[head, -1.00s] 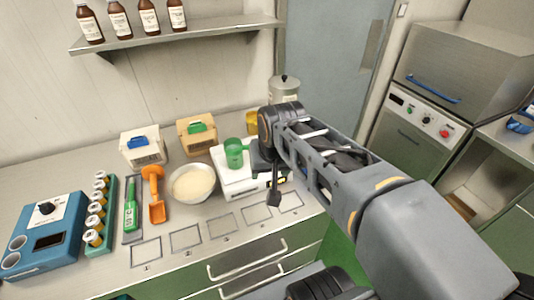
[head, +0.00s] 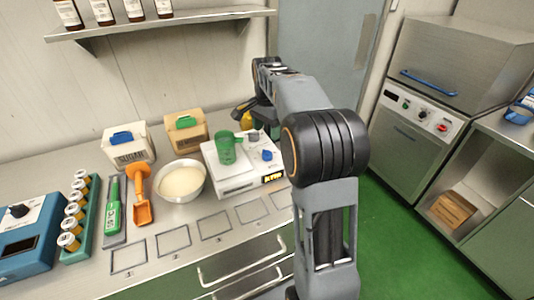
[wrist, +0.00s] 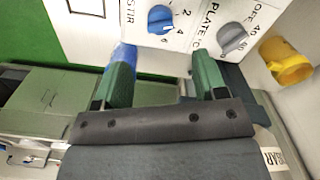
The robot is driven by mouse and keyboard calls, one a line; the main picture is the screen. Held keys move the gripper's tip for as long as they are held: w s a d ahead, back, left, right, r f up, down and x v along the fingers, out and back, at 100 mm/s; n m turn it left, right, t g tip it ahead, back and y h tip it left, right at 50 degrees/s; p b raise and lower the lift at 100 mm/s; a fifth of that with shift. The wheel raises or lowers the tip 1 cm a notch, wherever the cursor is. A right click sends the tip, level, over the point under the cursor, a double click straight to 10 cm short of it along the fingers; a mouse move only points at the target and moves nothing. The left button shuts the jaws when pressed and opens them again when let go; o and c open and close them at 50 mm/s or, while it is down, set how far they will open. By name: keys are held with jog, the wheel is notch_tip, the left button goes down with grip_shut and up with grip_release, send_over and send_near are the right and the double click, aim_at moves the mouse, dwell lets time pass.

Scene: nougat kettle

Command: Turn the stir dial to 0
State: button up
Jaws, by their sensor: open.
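The stir dial is a blue knob (wrist: 162,18) at the top of the wrist view, beside the word STIR and the numbers 2, 4 and 6. Its white mark points toward the 4 and 6 side; the exact value is hard to read. The 0 is not visible. In the head view the blue stir dial (head: 267,155) sits on the white hotplate (head: 232,187). My gripper (wrist: 165,65) is open and empty, its green fingers apart, away from the dial.
A grey plate dial (wrist: 232,38) is beside the stir dial. A green beaker (head: 226,148) stands on the hotplate. A yellow mug (wrist: 287,60) is close by at right. A white bowl (head: 181,196) stands left of the hotplate. The counter front has empty marked squares.

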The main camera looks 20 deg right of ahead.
aim_at(267, 151)
notch_tip(267, 151, down, 10)
jog(key=shift+r, duration=0.2)
dwell(0.3)
jog(key=c, duration=0.9)
jog(key=shift+n, duration=0.3)
jog(key=n+p, duration=0.1)
jog(key=n, duration=0.2)
jog(key=shift+r+n, duration=0.1)
jog(key=shift+n, duration=0.3)
jog(key=shift+n+p, duration=0.3)
jog(key=shift+n, duration=1.9)
